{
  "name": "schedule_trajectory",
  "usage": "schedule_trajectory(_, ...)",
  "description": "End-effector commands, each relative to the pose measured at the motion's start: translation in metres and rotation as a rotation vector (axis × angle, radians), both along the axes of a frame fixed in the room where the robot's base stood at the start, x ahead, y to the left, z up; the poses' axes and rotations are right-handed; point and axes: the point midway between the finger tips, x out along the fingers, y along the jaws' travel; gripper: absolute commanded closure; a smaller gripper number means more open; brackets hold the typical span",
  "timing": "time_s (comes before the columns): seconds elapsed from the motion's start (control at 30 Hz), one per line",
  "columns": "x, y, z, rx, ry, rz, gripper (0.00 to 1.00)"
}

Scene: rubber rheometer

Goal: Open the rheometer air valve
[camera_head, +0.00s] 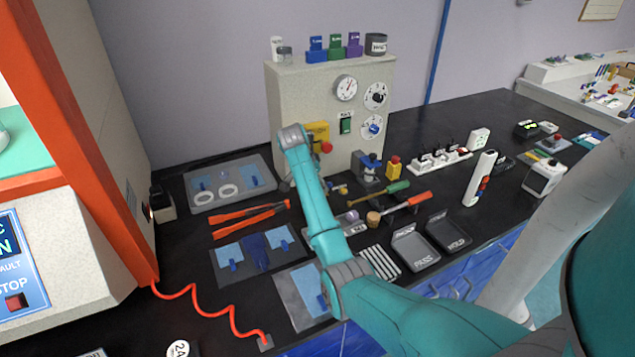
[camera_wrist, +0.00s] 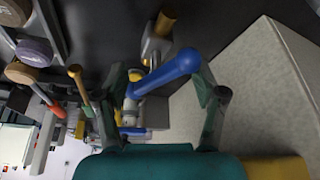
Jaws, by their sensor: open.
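The air valve's blue lever (camera_wrist: 165,78) shows in the wrist view, slanting between my open gripper's two fingers (camera_wrist: 160,88). Its rounded end is close to the right finger; I cannot tell if they touch. Grey and brass fittings (camera_wrist: 157,40) lie just beyond the lever. In the head view, the rheometer (camera_head: 285,100) is a pale box with dials at the back of the bench. My arm reaches to its front left, and my gripper's fingers cannot be made out there. Small brass fittings (camera_head: 338,188) show low beside my arm; the lever is not clear in that view.
A grey tray (camera_head: 200,205) and orange tongs (camera_head: 250,212) lie left. The rheometer's pale side (camera_wrist: 255,95) is close on the right in the wrist view.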

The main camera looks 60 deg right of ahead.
Motion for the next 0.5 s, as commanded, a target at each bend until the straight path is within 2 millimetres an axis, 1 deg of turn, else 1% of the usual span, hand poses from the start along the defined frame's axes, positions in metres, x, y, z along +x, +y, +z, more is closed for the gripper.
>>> schedule_trajectory(0.1,-0.0011,0.0013,-0.0054,0.000,0.000,0.000,0.30)
schedule_trajectory(0.37,-0.0013,0.0014,-0.0062,0.000,0.000,0.000,0.30)
schedule_trajectory(0.4,-0.0013,0.0014,-0.0061,0.000,0.000,0.000,0.35)
schedule_trajectory(0.47,-0.0013,0.0014,-0.0061,0.000,0.000,0.000,0.50)
schedule_trajectory(0.5,-0.0013,0.0014,-0.0061,0.000,0.000,-0.001,0.60)
